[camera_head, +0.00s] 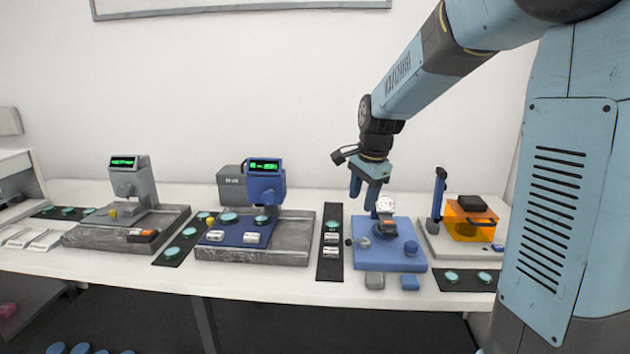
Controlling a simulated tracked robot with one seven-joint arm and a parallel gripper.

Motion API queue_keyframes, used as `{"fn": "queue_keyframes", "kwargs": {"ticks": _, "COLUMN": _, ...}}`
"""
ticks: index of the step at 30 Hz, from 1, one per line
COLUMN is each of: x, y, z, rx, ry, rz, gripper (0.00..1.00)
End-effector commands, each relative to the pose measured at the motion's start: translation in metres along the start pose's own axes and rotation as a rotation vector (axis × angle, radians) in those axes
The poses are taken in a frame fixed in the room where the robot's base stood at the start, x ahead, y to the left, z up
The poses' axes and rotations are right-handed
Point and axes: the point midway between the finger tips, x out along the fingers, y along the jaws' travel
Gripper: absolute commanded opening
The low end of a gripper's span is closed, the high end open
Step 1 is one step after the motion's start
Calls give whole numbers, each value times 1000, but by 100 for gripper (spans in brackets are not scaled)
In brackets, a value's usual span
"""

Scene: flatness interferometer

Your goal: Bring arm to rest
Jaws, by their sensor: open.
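My gripper (363,190) is at the end of my blue arm, pointing down over the right part of the bench.
A blue instrument with a green display (265,187) stands mid-bench, a grey one (130,180) to its left. Dark strips (329,268) with teal discs lie between stations. An orange box (472,229) stands at right. The space above the left and middle bench is clear.

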Motion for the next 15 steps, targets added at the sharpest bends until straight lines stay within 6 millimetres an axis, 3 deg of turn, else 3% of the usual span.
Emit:
{"fn": "queue_keyframes", "kwargs": {"ticks": 6, "x": -46, "y": 45, "z": 9, "rx": -205, "ry": 26, "rz": -55, "gripper": 48}}
{"fn": "queue_keyframes", "kwargs": {"ticks": 15, "x": -92, "y": 111, "z": 27, "rx": -506, "ry": 94, "rz": -104, "gripper": 48}}
